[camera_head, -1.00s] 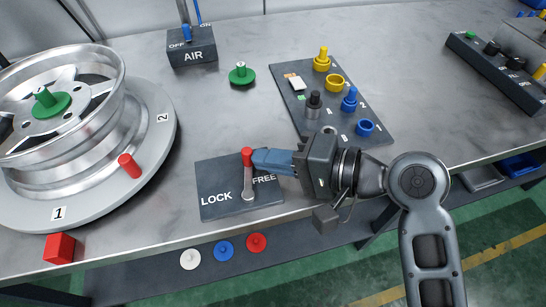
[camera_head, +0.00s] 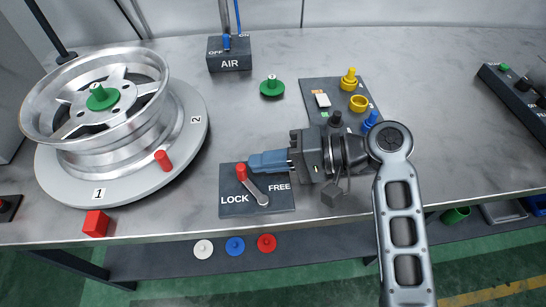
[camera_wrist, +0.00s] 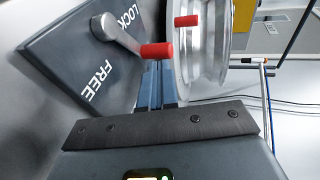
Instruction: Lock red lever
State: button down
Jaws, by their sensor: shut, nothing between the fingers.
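The red lever (camera_head: 241,173) has a red knob on a grey arm and stands on a dark plate (camera_head: 232,207) marked LOCK on the left and FREE on the right. Its arm leans up and left from the pivot, with the knob above the LOCK word. My gripper (camera_head: 252,163) is shut, with its blue fingers right beside the knob on its right side. In the wrist view the red knob (camera_wrist: 157,51) is at the fingertips (camera_wrist: 156,68), in front of them and not between them. Whether they touch cannot be told.
A wheel rim (camera_head: 75,125) with a green cap sits on a round turntable (camera_head: 60,185) at the left, with a red peg (camera_head: 162,160). A red block (camera_head: 96,223) is at the front edge. An AIR switch box (camera_head: 229,55) and a tray of coloured parts (camera_head: 310,90) are behind.

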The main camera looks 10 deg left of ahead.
jog(key=shift+s+a+p, duration=0.15)
jog(key=shift+a+p, duration=0.35)
jog(key=shift+a, duration=0.05)
jog(key=shift+a, duration=0.15)
dwell(0.4)
jog(key=shift+b+v, duration=0.4)
jog(key=shift+v, duration=3.55)
jog(key=shift+f, duration=0.1)
jog(key=shift+s, duration=0.15)
